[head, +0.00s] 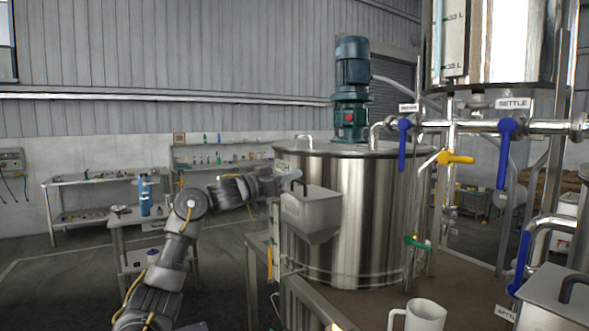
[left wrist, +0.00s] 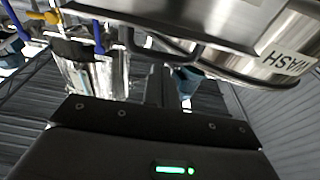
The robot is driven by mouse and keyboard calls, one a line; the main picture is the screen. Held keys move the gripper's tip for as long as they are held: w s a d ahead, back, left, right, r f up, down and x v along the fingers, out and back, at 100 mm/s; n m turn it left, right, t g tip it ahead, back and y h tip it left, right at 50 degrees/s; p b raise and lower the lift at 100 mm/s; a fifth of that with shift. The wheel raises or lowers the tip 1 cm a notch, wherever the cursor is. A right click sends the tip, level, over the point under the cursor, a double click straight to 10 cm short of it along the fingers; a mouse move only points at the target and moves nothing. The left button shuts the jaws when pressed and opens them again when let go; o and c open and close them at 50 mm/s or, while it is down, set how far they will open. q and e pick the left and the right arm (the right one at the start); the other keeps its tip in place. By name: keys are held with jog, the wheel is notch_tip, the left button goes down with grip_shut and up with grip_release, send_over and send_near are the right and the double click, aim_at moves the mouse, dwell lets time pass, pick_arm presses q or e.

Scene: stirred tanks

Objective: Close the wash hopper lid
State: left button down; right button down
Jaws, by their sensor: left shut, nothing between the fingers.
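The wash hopper (head: 312,215) is a grey metal box with a tapered bottom, at the left front of the large steel tank (head: 370,215). My left gripper (head: 291,177) is at the hopper's upper left edge, shut and empty. The head view does not show clearly whether it touches the hopper or how far the lid stands open. In the left wrist view, a flat metal panel (left wrist: 228,18) with a dark bar handle (left wrist: 165,42) is close above the wrist, beside an upside-down WASH label (left wrist: 287,58). The fingertips are not clear there. My right gripper is not in view.
A blue-green motor (head: 352,75) stands on the tank. Pipes with blue valve levers (head: 507,150) and a yellow lever (head: 456,158) are at right. A white mug (head: 424,316) and a metal box with a dark handle (head: 552,292) are in front. Benches stand at left.

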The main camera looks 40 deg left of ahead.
pick_arm(q)
jog(key=r+p, duration=0.3)
jog(key=r, duration=0.1)
jog(key=shift+w+d, duration=0.1)
jog(key=shift+w, duration=0.2)
jog(key=b+v, duration=0.6)
jog(key=v, duration=0.4)
jog(key=shift+f, duration=0.2)
jog(key=shift+s, duration=0.1)
